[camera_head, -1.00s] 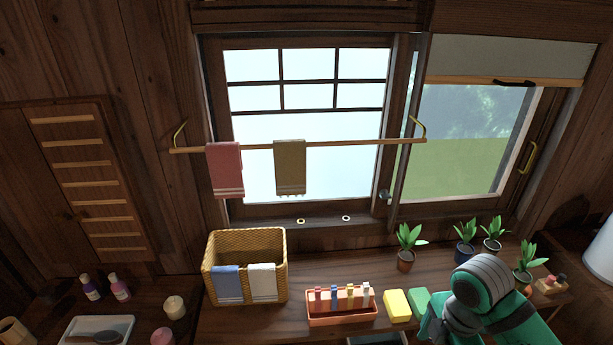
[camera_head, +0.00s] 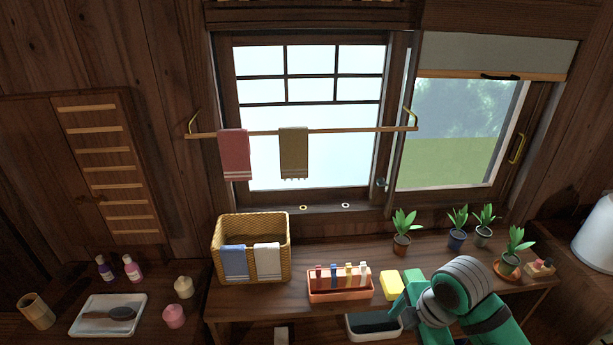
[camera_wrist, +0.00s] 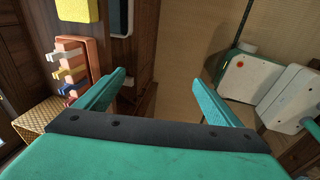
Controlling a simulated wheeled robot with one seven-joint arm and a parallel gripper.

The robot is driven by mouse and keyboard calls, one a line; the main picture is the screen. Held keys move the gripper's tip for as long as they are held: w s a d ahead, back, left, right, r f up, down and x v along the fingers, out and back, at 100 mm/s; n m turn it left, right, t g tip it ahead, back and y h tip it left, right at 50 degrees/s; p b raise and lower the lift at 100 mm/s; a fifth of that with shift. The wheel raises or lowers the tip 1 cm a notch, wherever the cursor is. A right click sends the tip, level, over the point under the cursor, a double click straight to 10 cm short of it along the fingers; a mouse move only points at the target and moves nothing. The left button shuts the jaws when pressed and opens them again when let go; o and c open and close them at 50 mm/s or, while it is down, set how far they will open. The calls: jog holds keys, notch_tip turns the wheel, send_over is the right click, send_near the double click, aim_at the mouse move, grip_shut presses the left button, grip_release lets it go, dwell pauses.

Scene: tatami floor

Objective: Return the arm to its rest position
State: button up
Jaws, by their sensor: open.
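My arm shows at the lower right of the head view, its green and grey links in front of the right part of the wooden table. In the wrist view my gripper (camera_wrist: 165,92) is open. Its two green fingers stand wide apart with nothing between them, above the tan floor. I cannot make out the fingertips in the head view.
The table (camera_head: 300,307) bears a wicker basket (camera_head: 227,262), an orange rack (camera_head: 340,292), a yellow block (camera_head: 391,284) and potted plants (camera_head: 457,240). A dark-lined tray (camera_head: 362,325) sits low in front. A towel rail (camera_head: 355,131) spans the window. Left, a white tray (camera_head: 84,325) holds a brush.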

jog(key=w+a+r+m+t+y, duration=0.25)
jog(key=w+a+t, duration=0.2)
jog(key=a, duration=0.55)
jog(key=w+a+r+m+t+y, duration=0.2)
jog(key=w+a+m+t, duration=0.25)
jog(key=a, duration=0.55)
jog(key=w+a+r+m+t+y, duration=0.25)
jog(key=w+a, duration=0.25)
jog(key=a, duration=0.4)
jog(key=s+d+f+m+t+h, duration=0.1)
jog(key=s+f+m+h, duration=0.4)
jog(key=s+f, duration=0.4)
jog(key=s+f+m+t+h, duration=0.25)
jog(key=s+f+m, duration=0.45)
jog(key=s, duration=0.4)
jog(key=s+d+n, duration=0.1)
jog(key=s+d, duration=0.2)
jog(key=s, duration=0.7)
jog(key=s+d+n+g, duration=0.1)
jog(key=s+d, duration=0.2)
jog(key=s, duration=0.8)
jog(key=shift+s+d+f+n+g+h, duration=0.15)
jog(key=shift+s+f+n+g+h, duration=0.05)
jog(key=shift+s+n+g+h, duration=0.2)
jog(key=shift+w, duration=0.15)
jog(key=shift+c, duration=0.4)
